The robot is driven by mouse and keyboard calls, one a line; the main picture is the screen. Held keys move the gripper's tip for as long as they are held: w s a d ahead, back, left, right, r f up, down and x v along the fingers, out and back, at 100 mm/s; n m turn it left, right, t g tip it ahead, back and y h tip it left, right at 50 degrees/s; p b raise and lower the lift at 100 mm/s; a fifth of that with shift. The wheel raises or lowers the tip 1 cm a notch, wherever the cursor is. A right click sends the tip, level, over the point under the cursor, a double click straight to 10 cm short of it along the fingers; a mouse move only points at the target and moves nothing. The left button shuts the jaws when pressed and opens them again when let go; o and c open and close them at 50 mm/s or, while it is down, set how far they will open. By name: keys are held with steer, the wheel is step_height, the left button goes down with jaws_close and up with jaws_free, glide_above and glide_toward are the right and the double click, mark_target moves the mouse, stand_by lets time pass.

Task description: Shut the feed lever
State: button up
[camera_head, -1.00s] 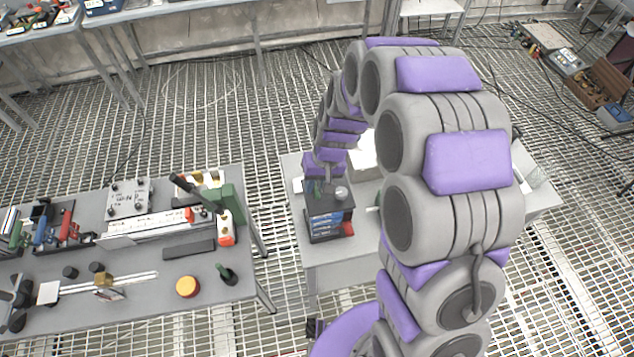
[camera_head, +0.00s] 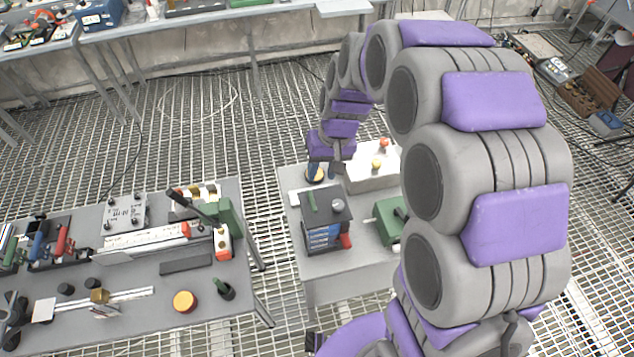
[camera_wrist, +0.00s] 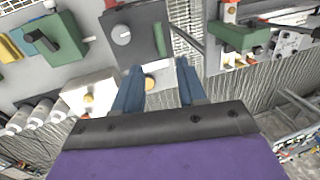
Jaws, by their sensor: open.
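No label that I can read marks the feed lever. A dark box (camera_head: 326,222) on the small grey table has a green bar-shaped handle (camera_head: 312,201) and a grey round knob (camera_head: 338,205) on top. The wrist view shows this green handle (camera_wrist: 159,39) and the knob (camera_wrist: 122,35) beyond my fingers. A green box (camera_head: 389,222) with a dark handle (camera_wrist: 41,40) stands beside it, partly hidden by my arm in the head view. My gripper (camera_head: 323,172) is open and empty, behind the dark box and above a yellow-topped round part (camera_wrist: 150,82). It touches neither handle visibly.
A white box (camera_head: 366,178) with red and yellow knobs stands right of my gripper. A red part (camera_head: 346,241) sticks out of the dark box. The left bench (camera_head: 130,300) carries a green block with a dark lever (camera_head: 195,205) and several tools. A floor gap separates the tables.

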steer(key=r, duration=0.3)
steer(key=d+r, duration=0.1)
steer(key=r, duration=0.1)
steer(key=shift+w+r, duration=0.2)
steer(key=shift+r, duration=0.15)
steer(key=s+d+f+m+b, duration=0.1)
steer(key=s+d, duration=0.3)
steer(key=s, duration=0.5)
steer(key=s+d+f+m+h+b, duration=0.1)
steer(key=s+d+b, duration=0.3)
steer(key=s, duration=0.6)
steer(key=s+d+f+m+g+h+b, duration=0.1)
steer(key=s+d, duration=0.4)
steer(key=s, duration=0.5)
step_height(320, 180, down, 2)
steer(key=shift+s+d+f+b, duration=0.2)
steer(key=shift+d+b, duration=0.15)
steer(key=shift+b, duration=0.5)
